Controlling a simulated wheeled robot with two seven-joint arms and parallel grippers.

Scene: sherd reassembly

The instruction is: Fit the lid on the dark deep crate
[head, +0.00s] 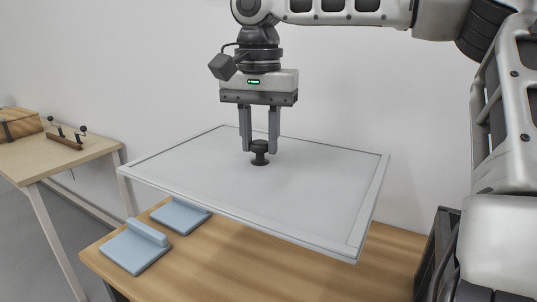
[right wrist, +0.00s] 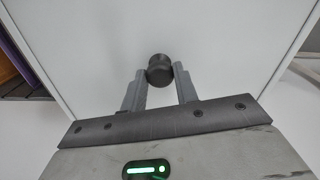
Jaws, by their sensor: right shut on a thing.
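The lid is a large pale grey panel (head: 330,190) with a raised rim and a black knob (head: 259,158) at its middle. My right gripper (head: 260,146) is shut on the knob and holds the lid roughly level above the wooden table. The right wrist view also shows the knob (right wrist: 159,70) between the fingertips, with the lid (right wrist: 100,50) behind it. A dark, upright-walled object (head: 440,240), which looks like the crate, stands at the table's right end, partly hidden by my right arm. Its inside cannot be seen. My left gripper is not in view.
Two light blue pieces with raised bars, one nearer (head: 135,250) and one farther (head: 180,215), lie on the wooden table (head: 215,270) at its left. A side table (head: 55,160) at far left carries a wooden box (head: 20,124) and a small pegged rack (head: 65,142).

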